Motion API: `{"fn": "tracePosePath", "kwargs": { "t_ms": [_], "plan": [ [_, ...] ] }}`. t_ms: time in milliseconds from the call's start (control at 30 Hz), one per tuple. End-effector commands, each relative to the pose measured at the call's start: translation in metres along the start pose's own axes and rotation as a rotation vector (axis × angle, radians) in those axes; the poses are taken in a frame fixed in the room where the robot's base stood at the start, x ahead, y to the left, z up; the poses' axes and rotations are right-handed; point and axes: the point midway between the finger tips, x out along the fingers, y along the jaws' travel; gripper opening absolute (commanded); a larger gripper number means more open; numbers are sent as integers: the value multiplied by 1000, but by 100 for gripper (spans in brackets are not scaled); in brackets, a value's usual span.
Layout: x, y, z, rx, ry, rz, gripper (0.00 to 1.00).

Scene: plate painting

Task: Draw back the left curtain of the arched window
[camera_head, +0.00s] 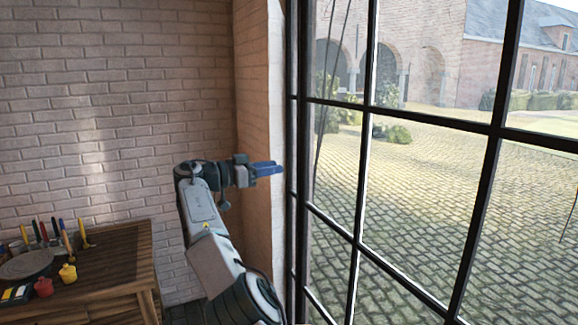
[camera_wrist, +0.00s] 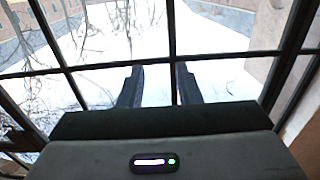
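The window (camera_head: 365,140) with black bars fills the right side of the head view. No curtain cloth shows in either view, and the top of the window is out of frame. My gripper (camera_head: 270,169), with blue fingers, is raised at the window's left edge, in front of the pale wall reveal, pointing right. In the wrist view, my gripper (camera_wrist: 159,75) has its two dark fingers apart, with no held thing visible between them. Window bars (camera_wrist: 172,35) show beyond the fingers; I cannot tell whether they touch.
A wooden table (camera_head: 120,255) stands at the lower left with brushes, a dark round plate (camera_head: 27,264), a red pot (camera_head: 43,287) and a yellow pot (camera_head: 68,273). A brick wall (camera_head: 110,120) is behind. Thin dark lines (camera_head: 328,90) cross the upper left panes.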

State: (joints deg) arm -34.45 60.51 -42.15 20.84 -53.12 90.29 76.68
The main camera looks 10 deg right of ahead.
Motion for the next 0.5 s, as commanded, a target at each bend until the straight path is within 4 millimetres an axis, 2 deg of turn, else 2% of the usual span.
{"fn": "tracePosePath", "kwargs": {
  "t_ms": [33, 100, 200, 500],
  "plan": [
    [-14, -1, -3, 0, 2, -4, 31],
    [-27, -1, -3, 0, 1, -2, 31],
    [-38, -1, -2, 1, 2, -1, 31],
    [-52, 0, 0, 0, 1, -1, 31]
  ]
}}
